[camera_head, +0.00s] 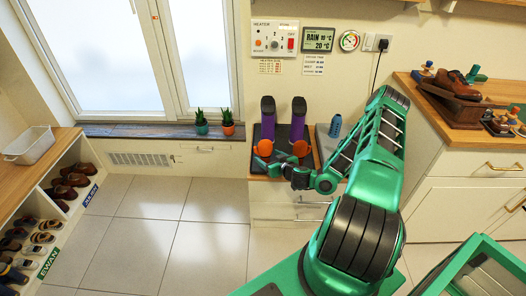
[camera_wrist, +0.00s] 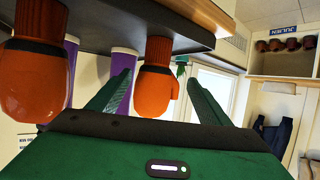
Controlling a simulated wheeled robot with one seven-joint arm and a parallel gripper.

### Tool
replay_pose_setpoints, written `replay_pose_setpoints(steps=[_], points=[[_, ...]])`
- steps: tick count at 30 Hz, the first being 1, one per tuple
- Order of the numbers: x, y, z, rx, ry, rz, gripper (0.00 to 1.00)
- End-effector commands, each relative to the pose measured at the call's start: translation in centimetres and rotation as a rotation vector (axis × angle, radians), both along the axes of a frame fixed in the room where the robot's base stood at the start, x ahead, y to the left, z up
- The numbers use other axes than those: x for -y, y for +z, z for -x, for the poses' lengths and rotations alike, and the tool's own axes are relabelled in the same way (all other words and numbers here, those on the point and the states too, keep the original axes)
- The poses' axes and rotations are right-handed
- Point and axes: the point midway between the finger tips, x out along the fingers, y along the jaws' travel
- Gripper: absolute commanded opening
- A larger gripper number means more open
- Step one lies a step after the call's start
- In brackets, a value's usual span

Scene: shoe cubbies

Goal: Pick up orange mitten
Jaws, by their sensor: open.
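Two orange mittens stand upright on a dark tray (camera_head: 268,163), in front of two purple boots. In the head view, the left mitten (camera_head: 263,148) is beside my gripper (camera_head: 268,164), and the right mitten (camera_head: 302,147) is just behind my wrist. The wrist view is upside down. There, one mitten (camera_wrist: 156,85) shows between the two open fingers of my gripper (camera_wrist: 160,82), and the other mitten (camera_wrist: 33,85) is outside them at the left. My gripper is open and empty. I cannot tell whether a finger touches the mitten.
The purple boots (camera_head: 268,115) (camera_head: 299,115) stand close behind the mittens. A blue bottle (camera_head: 335,127) is right of the tray, behind my arm. Two potted plants (camera_head: 201,124) (camera_head: 228,124) are on the window sill at the left. The wall heater panel (camera_head: 275,40) is above.

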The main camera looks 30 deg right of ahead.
Motion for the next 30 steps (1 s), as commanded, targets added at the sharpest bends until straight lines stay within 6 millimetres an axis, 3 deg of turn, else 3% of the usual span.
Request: replay_pose_setpoints(steps=[15,24,30], points=[[0.3,-1.4,-5.0,0.000,0.000,0.000,0.72],[0.3,-1.6,-5.4,-0.001,0.000,-0.001,0.72],[0.3,-1.6,-5.4,-0.001,0.000,-0.001,0.29]])
